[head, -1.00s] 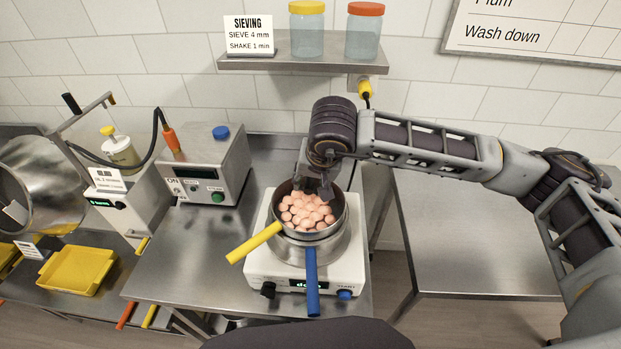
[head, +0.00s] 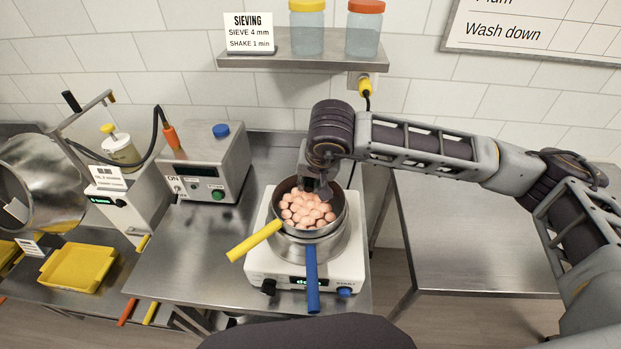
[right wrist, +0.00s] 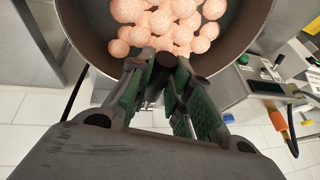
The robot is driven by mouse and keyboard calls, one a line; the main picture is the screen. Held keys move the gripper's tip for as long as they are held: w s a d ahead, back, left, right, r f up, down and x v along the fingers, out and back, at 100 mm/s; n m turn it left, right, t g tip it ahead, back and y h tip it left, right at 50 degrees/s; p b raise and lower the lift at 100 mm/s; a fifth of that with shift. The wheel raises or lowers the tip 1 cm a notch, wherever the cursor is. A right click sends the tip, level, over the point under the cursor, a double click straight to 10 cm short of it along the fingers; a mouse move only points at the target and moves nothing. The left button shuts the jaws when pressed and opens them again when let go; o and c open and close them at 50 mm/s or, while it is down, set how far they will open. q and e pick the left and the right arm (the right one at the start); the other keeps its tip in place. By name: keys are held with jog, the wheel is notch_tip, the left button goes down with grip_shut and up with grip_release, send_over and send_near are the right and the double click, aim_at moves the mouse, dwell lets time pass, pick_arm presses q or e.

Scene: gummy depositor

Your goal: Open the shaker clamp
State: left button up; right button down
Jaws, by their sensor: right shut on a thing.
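A round metal sieve (head: 341,203) full of pale pink balls (head: 307,210) sits on a steel pan on the white shaker (head: 258,254). A yellow handle (head: 254,241) points left and a blue handle (head: 312,280) points to the front. My right gripper (head: 322,190) is at the sieve's far rim, pointing down. In the right wrist view its fingers (right wrist: 160,68) close together at the rim, on a small dark part. The fingers hide most of that part, so I cannot tell whether it is the clamp. No clamp shows clearly elsewhere. My left gripper is not in view.
A grey control box (head: 208,163) stands left of the shaker. A shelf (head: 283,63) with a sign and two jars hangs above. A yellow tray (head: 77,268) lies at the far left. The steel table (head: 470,235) at the right is bare.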

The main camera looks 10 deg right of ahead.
jog(key=shift+w+r, duration=0.1)
jog(key=shift+r, duration=0.15)
jog(key=shift+w+d+r+g+y, duration=0.15)
jog(key=shift+w+r+g, duration=0.15)
jog(key=shift+r+g, duration=0.5)
jog(key=shift+w+r+g+y, duration=0.2)
jog(key=shift+r+g, duration=0.35)
jog(key=shift+g, duration=0.45)
jog(key=shift+w+d+r+m+g+y, duration=0.1)
jog(key=shift+w+r+m+g+y, duration=0.1)
jog(key=shift+w+r+g, duration=0.5)
jog(key=shift+w+d+r+m+g+y, duration=0.15)
jog(key=shift+r+g, duration=0.3)
jog(key=shift+g, duration=0.45)
jog(key=shift+w, duration=0.1)
